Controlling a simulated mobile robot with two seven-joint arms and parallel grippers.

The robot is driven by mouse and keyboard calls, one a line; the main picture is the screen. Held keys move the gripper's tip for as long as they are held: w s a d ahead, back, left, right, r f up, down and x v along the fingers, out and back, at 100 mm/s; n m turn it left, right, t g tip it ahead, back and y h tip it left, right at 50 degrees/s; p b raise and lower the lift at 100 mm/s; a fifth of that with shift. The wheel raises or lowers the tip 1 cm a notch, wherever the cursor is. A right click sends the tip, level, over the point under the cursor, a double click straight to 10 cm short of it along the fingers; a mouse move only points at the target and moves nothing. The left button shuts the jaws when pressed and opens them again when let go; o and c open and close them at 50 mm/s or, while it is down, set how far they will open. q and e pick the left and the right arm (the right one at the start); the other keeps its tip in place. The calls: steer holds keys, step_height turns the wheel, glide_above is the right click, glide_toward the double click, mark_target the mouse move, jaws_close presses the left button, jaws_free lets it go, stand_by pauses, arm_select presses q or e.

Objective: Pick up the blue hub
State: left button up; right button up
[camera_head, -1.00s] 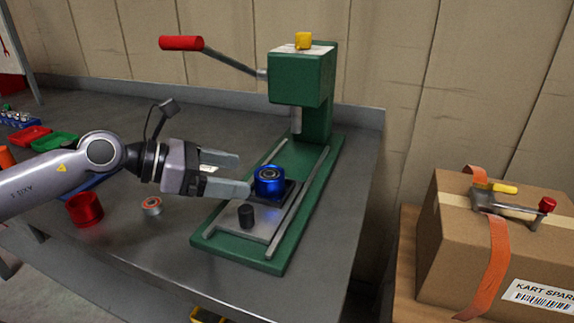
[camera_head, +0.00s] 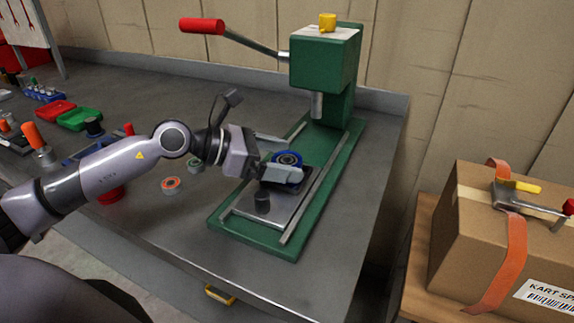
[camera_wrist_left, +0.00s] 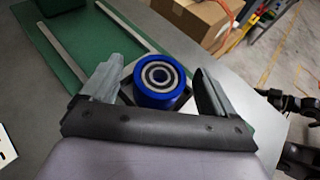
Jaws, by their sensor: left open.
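The blue hub (camera_head: 289,158) stands upright on the sliding plate of the green arbor press, with a bearing ring showing in its top. In the left wrist view the hub (camera_wrist_left: 159,80) sits between the two fingers of my left gripper (camera_wrist_left: 155,88), with gaps on both sides. My left gripper (camera_head: 283,156) is open around the hub; in the head view its near finger hides the hub's lower front. The green press (camera_head: 325,65) has its ram above and behind the hub.
A black knob (camera_head: 262,201) stands on the press plate in front of the hub. A bearing (camera_head: 171,185) and a red hub (camera_head: 111,195) lie on the bench to the left. A cardboard box (camera_head: 480,232) stands at the right. The press lever (camera_head: 202,26) reaches left.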

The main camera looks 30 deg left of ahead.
arm_select(q)
steer(key=shift+x, duration=0.75)
steer(key=c, duration=1.3)
steer(key=shift+r, duration=0.2)
